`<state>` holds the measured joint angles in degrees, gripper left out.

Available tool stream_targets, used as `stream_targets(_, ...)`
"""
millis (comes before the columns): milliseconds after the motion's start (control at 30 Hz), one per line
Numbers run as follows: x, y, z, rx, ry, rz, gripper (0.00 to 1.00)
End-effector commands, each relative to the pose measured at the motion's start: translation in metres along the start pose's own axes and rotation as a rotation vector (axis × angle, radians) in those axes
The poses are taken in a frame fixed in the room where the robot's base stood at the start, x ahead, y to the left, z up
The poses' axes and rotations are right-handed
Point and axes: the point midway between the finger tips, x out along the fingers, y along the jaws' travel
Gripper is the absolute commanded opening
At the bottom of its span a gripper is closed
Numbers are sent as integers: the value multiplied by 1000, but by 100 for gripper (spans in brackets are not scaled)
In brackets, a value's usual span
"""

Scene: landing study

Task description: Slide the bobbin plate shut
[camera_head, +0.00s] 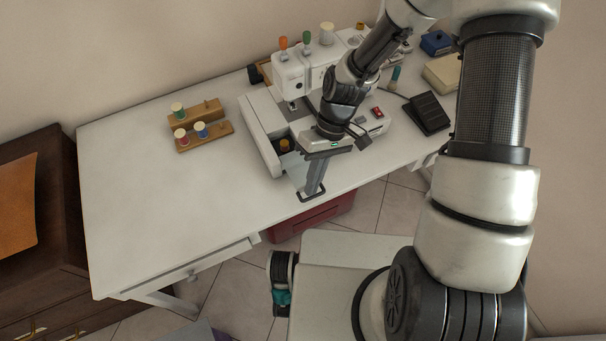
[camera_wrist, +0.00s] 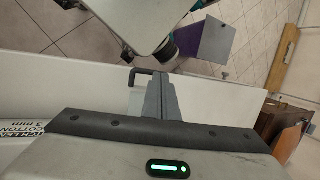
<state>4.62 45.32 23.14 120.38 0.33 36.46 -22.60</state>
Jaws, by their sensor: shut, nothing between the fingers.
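The white sewing machine (camera_head: 300,72) stands on the table, with a wide flat bed. An open compartment at the bed's front left shows an orange bobbin (camera_head: 284,145). A pale plate, seemingly the bobbin plate (camera_head: 296,172), sticks out from the bed toward the table's front edge. A black bar handle (camera_head: 300,197) is at its outer end; the handle also shows in the wrist view (camera_wrist: 137,76). My gripper (camera_head: 313,191) is shut and empty, pointing down beside the handle. Its fingers (camera_wrist: 158,80) hide part of the plate and handle; I cannot tell whether they touch.
A wooden spool rack (camera_head: 205,136) with several spools stands left of the machine. A black pedal (camera_head: 428,112), a cream box (camera_head: 442,73) and a blue box (camera_head: 436,42) lie to the right. The white table (camera_head: 140,200) is bare at left. A red bin (camera_head: 315,217) is below its front edge.

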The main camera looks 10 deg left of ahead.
Motion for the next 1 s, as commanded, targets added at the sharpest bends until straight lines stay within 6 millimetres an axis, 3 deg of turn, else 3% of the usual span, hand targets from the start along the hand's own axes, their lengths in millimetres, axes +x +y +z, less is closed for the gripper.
stream_targets(1000, -4, 1, -20, 0, 1, 0, 0)
